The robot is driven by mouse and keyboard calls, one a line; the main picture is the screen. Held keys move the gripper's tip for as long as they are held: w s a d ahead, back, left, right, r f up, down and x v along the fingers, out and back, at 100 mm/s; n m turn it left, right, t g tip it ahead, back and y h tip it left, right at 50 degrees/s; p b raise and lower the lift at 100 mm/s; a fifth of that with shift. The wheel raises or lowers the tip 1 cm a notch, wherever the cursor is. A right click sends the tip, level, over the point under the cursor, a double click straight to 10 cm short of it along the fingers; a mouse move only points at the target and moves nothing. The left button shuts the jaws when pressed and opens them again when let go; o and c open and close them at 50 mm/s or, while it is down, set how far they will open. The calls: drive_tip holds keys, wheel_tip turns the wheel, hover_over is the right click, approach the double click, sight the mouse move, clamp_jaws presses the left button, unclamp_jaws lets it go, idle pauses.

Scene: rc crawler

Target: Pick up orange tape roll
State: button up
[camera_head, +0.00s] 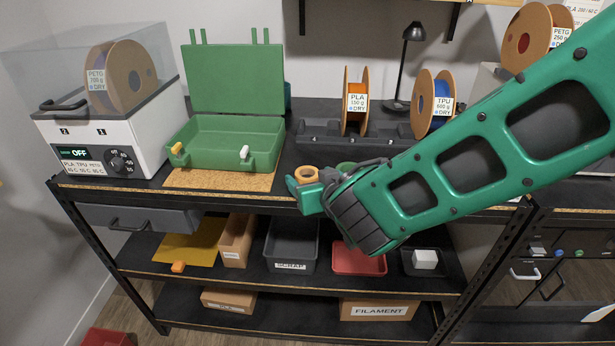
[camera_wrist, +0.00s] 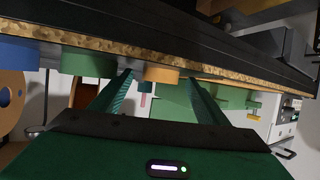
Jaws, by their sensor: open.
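The orange tape roll (camera_head: 306,173) lies flat near the front edge of the bench top, just beyond the near finger of my gripper (camera_head: 304,186). My gripper is open. In the wrist view, which looks upside down, the orange tape roll (camera_wrist: 161,75) shows between the two fingertips of my gripper (camera_wrist: 160,78), with gaps on both sides. I cannot tell how deep it sits between them. A green roll (camera_head: 346,167) lies just right of it, partly hidden by my arm; it also shows in the wrist view (camera_wrist: 88,63).
A blue roll (camera_wrist: 17,58) lies beyond the green one. The open green case (camera_head: 228,153) and a white dryer (camera_head: 100,145) stand left on the bench (camera_head: 190,193). A dark spool rack (camera_head: 315,137) stands behind. Bins, including a red tray (camera_head: 357,262), fill the shelf below.

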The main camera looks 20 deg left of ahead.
drive_tip(key=shift+w+f, duration=0.1)
drive_tip(key=shift+w, duration=0.1)
drive_tip(key=c, duration=1.1)
drive_tip(key=shift+a, duration=0.1)
drive_tip(key=shift+r, duration=0.2)
